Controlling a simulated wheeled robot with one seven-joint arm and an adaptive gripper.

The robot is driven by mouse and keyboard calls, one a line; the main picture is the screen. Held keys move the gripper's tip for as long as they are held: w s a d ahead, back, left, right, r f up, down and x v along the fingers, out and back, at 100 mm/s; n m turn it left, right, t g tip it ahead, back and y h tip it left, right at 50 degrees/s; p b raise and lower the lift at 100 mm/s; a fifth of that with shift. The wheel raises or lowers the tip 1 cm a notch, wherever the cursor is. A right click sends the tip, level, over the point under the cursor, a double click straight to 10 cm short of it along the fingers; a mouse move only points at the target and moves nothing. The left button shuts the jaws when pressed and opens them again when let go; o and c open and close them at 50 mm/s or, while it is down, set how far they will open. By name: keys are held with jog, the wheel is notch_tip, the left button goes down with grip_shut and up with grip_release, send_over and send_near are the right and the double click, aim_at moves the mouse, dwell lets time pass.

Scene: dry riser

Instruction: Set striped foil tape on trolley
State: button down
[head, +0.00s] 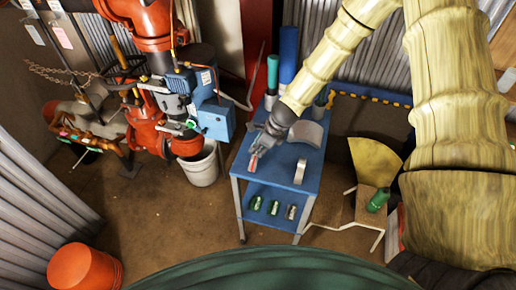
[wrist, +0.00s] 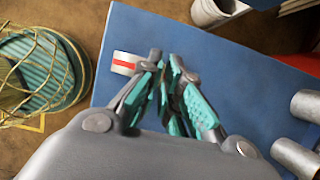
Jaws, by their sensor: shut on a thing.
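The striped foil tape (wrist: 126,63), pale with a red stripe, shows at the left fingertip in the wrist view. In the head view the tape (head: 253,163) is a small red and white patch at the end of my gripper (head: 257,154). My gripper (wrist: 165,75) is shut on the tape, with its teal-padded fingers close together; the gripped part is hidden. The tape is over the left part of the blue trolley (head: 284,180) top. I cannot tell whether it touches the top. The trolley top (wrist: 235,100) also fills much of the wrist view.
A silvery curved piece (head: 300,171) and a grey cylinder (head: 306,133) are on the trolley. Blue and green tubes (head: 288,55) stand at its back. Several cans (head: 273,208) sit on the lower shelf. A white bucket (head: 200,165) stands left.

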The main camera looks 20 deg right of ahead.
jog(key=shift+f, duration=0.4)
jog(key=c, duration=1.6)
grip_release()
jog(key=shift+r, duration=0.15)
jog(key=shift+b+v, duration=1.5)
jog(key=shift+v, duration=4.4)
